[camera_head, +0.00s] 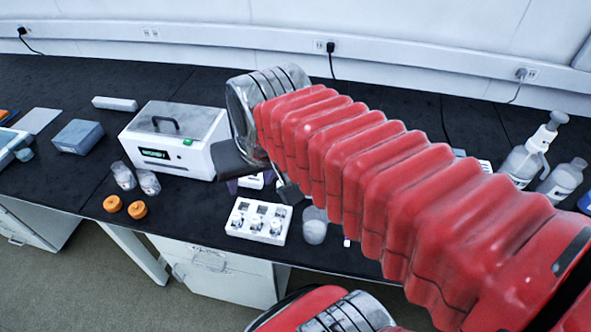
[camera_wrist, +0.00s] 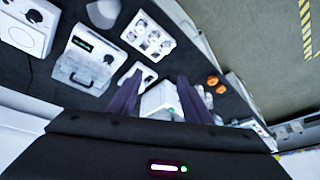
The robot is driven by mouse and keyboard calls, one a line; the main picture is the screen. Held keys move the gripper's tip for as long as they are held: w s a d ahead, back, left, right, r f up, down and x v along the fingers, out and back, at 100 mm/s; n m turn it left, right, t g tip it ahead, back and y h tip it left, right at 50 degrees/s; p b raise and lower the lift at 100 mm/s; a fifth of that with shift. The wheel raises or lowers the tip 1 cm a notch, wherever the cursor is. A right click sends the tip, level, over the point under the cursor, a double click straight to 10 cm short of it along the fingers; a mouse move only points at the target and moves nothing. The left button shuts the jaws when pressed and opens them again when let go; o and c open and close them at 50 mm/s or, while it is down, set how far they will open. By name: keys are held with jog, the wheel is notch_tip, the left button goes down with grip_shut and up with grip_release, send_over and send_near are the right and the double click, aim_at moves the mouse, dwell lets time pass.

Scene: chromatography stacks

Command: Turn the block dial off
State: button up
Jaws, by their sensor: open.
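A white panel (camera_head: 258,221) lies on the dark bench in front of my arm, with three round white knobs below dark square marks. It also shows in the wrist view (camera_wrist: 148,38), beyond my fingertips. Its lettering is too small to read, so I cannot tell which knob is the block dial or how it is set. My gripper (camera_wrist: 157,80) is open, its two dark purple fingers apart and not touching the panel. In the head view, my arm hides most of the gripper.
A white instrument (camera_head: 175,140) with a dark handle and green display stands left of my gripper. Two orange caps (camera_head: 125,207) and clear jars (camera_head: 136,179) lie nearby. A clear cup (camera_head: 315,225) stands right of the panel. Bottles (camera_head: 530,155) stand far right.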

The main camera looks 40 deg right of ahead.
jog(key=w+d+f+m+g, duration=0.2)
jog(key=w+d+f+m, duration=0.3)
jog(key=d, duration=0.5)
jog(key=w+d+f+m+g, duration=0.2)
jog(key=w+d+f+m, duration=0.3)
jog(key=w+d+m, duration=0.4)
jog(key=shift+d+f+m+g, duration=0.2)
jog(key=shift+d+m+g, duration=0.2)
jog(key=shift+d+m, duration=0.55)
jog(key=shift+w, duration=0.1)
notch_tip(320, 180, down, 14)
jog(key=shift+r, duration=0.1)
jog(key=shift+c, duration=0.3)
jog(key=c, duration=0.9)
jog(key=shift+a, duration=0.2)
jog(key=shift+c, duration=0.6)
jog(key=shift+d, duration=0.15)
